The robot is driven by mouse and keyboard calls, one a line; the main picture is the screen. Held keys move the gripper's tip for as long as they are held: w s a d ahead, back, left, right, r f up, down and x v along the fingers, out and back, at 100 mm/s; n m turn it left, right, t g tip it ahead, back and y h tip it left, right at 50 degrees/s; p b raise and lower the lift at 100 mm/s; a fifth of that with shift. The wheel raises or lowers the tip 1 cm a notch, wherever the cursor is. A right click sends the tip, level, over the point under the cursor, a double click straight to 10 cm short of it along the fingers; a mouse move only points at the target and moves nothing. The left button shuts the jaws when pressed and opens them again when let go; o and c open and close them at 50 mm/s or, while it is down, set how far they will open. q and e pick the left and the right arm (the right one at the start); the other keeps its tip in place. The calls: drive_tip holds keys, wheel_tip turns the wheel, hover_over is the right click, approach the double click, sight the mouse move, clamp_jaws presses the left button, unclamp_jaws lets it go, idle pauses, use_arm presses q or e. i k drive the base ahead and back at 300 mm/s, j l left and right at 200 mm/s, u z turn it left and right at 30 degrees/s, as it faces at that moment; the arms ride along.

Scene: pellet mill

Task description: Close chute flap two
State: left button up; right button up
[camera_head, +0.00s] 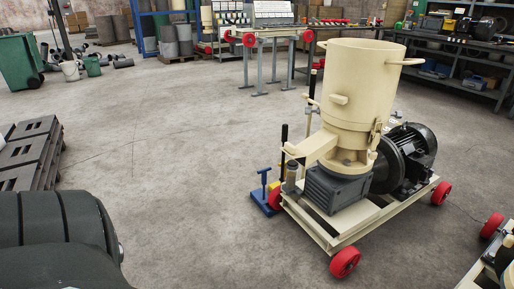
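A cream pellet mill (354,95) with a tall open-topped drum stands right of the middle on a cart with red wheels. A cream chute (313,147) sticks out from its lower left side. A dark upright lever (284,142) stands beside the chute's end. I cannot make out a flap marked two, or whether any flap is open or shut. Neither of my grippers is in view.
A blue stand (264,190) is on the floor left of the cart. Dark slatted pallets (30,152) stand at the left. Part of another cart (490,262) shows lower right. The middle floor is clear.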

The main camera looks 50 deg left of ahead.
sight(290, 149)
drive_tip(key=u, duration=1.2)
